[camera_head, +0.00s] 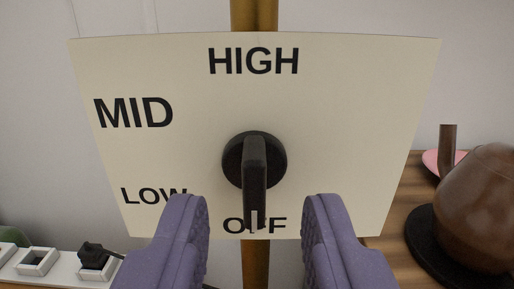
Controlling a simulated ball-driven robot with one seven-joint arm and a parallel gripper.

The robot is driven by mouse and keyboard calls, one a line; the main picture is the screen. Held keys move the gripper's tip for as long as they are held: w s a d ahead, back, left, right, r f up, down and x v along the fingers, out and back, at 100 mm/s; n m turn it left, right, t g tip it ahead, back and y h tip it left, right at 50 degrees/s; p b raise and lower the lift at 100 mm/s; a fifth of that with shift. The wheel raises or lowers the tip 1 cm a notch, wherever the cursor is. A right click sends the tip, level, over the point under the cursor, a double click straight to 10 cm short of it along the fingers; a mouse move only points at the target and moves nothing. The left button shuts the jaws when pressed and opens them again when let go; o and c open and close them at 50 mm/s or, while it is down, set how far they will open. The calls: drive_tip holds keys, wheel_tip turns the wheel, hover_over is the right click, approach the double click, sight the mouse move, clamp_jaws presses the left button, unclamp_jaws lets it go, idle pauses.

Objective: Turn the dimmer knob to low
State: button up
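The dimmer knob (254,165) is black and round, with a long raised bar pointing down at the word OFF. It sits in the middle of a cream panel (340,110) marked HIGH at the top, MID at upper left, LOW at lower left and OFF at the bottom. My gripper (254,218) is open, with its two purple fingers on either side of the bar's lower end and clear gaps between. The bar covers part of OFF, and my left finger touches the edge of LOW in the picture.
The panel is on a brown post (255,262). At right on a wooden surface (395,215) are a brown rounded pot (485,205) on a dark base and a pink dish (432,161). At lower left is a white strip with square sockets (36,262) and a black plug (95,257).

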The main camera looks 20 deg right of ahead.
sight(254, 183)
drive_tip(key=shift+x, duration=1.25)
clamp_jaws()
drive_tip(key=shift+f+m+b, duration=0.1)
drive_tip(key=shift+m+b, duration=0.2)
drive_tip(key=shift+b, duration=0.2)
drive_tip(key=shift+f+m+b, duration=0.1)
drive_tip(key=shift+m+b, duration=0.9)
drive_tip(key=m+b, duration=0.3)
drive_tip(key=shift+d+m, duration=0.1)
drive_tip(key=shift+m, duration=0.2)
drive_tip(key=m+b, duration=0.3)
drive_tip(key=shift+s+f+b, duration=0.1)
drive_tip(key=shift+b, duration=0.3)
drive_tip(key=shift+m+b, duration=1.05)
drive_tip(key=shift+m, duration=0.15)
